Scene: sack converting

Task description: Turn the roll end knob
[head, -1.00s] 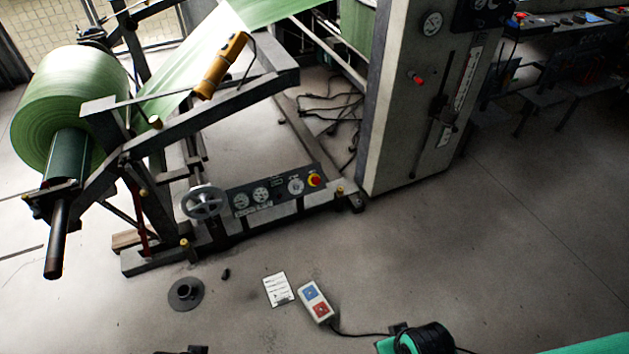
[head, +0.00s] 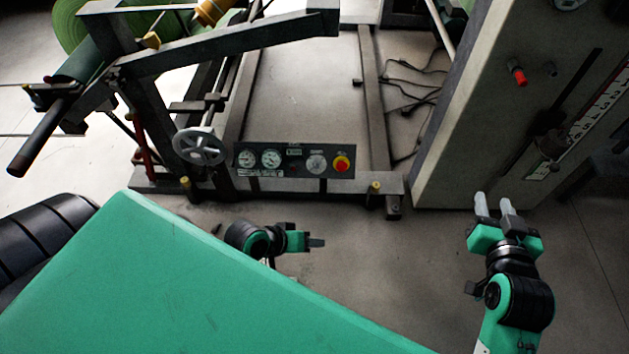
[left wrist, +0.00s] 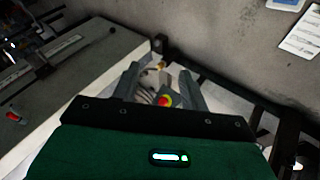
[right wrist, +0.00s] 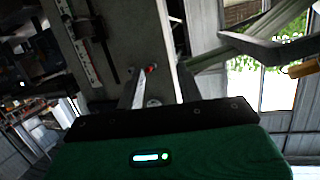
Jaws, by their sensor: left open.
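The green roll (head: 72,30) is partly cut off at the top left of the head view. Its dark shaft (head: 38,140) sticks out toward the lower left. No knob labelled as the roll end knob can be made out. The control panel (head: 265,184) has a grey round knob (head: 316,164) and a red button on yellow (head: 342,164). My left gripper (head: 317,242) is in front of and below the panel, apart from it. The left wrist view shows it open and empty, the red button (left wrist: 165,101) between its fingers. My right gripper (head: 494,204) is open and empty before the grey cabinet.
A grey handwheel (head: 201,146) stands left of the panel. The machine's steel frame (head: 235,48) runs above. The tall grey cabinet (head: 500,110) with a red knob (head: 519,76) blocks the right side. Cables (head: 410,85) lie on the floor behind the frame.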

